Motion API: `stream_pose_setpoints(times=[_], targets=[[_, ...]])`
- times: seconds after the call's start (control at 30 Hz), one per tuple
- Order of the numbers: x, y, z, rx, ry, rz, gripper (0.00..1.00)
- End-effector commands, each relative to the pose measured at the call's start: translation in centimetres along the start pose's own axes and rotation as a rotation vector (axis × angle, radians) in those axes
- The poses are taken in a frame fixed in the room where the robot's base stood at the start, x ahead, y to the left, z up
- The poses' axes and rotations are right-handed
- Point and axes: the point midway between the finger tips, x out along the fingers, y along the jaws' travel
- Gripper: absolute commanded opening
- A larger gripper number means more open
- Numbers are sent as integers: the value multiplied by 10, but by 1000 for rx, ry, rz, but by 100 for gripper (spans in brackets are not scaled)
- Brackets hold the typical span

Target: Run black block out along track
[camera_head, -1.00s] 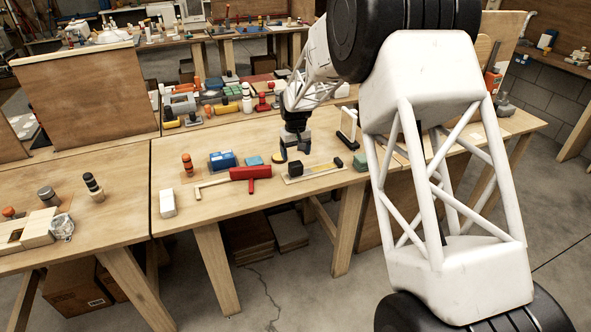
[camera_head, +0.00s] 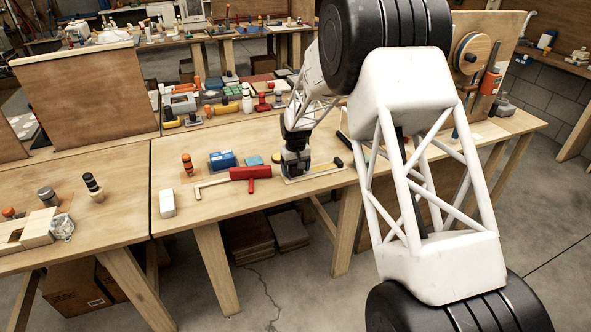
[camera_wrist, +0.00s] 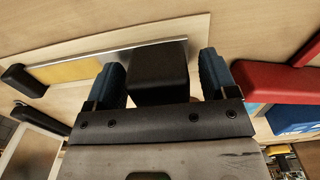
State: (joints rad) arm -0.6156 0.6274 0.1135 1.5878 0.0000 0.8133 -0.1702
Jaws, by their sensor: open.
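The black block (camera_wrist: 158,72) sits at one end of a thin metal track (camera_wrist: 110,52) on a pale board. In the wrist view it stands between the two fingers of my gripper (camera_wrist: 160,80), which are open on either side of it. A yellow strip (camera_wrist: 75,70) lies along the track, and a black end piece (camera_wrist: 22,80) is at its far end. In the head view my gripper (camera_head: 295,172) is down over the left end of the board (camera_head: 318,171) and hides the block. The black end piece (camera_head: 338,162) shows at the right.
A red tool (camera_head: 250,174) lies just left of the board, also close by in the wrist view (camera_wrist: 275,78). A blue box (camera_head: 222,160) and a teal block (camera_head: 254,160) are behind it.

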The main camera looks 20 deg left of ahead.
Motion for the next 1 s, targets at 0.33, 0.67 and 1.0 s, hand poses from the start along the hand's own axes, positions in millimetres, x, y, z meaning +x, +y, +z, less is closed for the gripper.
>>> stream_pose_setpoints(times=[0.33, 0.67, 1.0], targets=[[4, 0, 0, 0, 1, 0, 79], [4, 0, 0, 0, 0, 0, 37], [4, 4, 0, 1, 0, 0, 10]])
